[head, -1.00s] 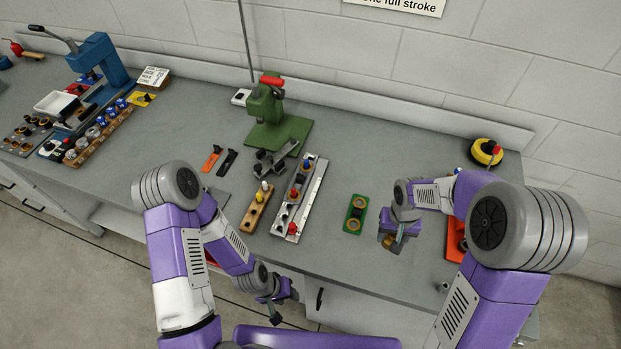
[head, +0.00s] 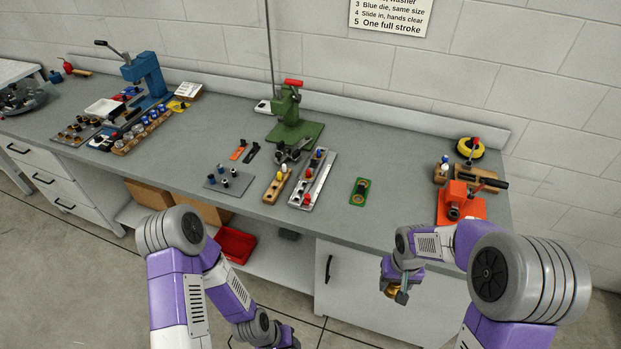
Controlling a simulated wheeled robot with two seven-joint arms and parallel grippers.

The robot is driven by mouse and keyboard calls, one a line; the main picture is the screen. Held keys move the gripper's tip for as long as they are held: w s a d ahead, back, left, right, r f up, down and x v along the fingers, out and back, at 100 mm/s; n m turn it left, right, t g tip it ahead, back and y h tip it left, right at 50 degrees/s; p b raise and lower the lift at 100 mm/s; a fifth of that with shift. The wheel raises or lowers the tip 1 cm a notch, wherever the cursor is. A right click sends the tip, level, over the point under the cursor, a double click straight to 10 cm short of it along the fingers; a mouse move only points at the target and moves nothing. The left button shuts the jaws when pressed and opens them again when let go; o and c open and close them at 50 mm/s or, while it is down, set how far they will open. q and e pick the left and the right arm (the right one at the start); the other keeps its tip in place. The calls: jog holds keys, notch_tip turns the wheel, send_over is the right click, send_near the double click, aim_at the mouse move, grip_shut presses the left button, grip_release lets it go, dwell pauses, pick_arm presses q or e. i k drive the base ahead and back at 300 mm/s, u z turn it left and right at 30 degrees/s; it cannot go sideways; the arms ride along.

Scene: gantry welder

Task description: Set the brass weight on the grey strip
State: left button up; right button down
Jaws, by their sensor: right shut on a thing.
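My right gripper (head: 396,292) hangs in front of the bench's front edge, pointing down. It is shut on a small brass-coloured piece, which I take to be the brass weight (head: 391,291); the fingers hide part of it. A long light grey strip (head: 323,175) lies on the bench near the middle, with blue, red and dark pieces on it. I take it to be the grey strip, well to the upper left of my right gripper. My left gripper (head: 285,338) is low at the bottom edge of the picture, away from the bench; its fingers are unclear.
A wooden block (head: 270,193) with yellow and white knobs lies left of the strip. A green plate (head: 360,190) lies right of it. A green press (head: 290,125) stands behind. An orange tool (head: 458,203) stands at the right. Bare bench lies around the green plate.

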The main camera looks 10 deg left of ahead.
aim_at(314, 163)
jog(key=u, duration=1.95)
jog(key=i, duration=1.5)
jog(key=z, duration=1.45)
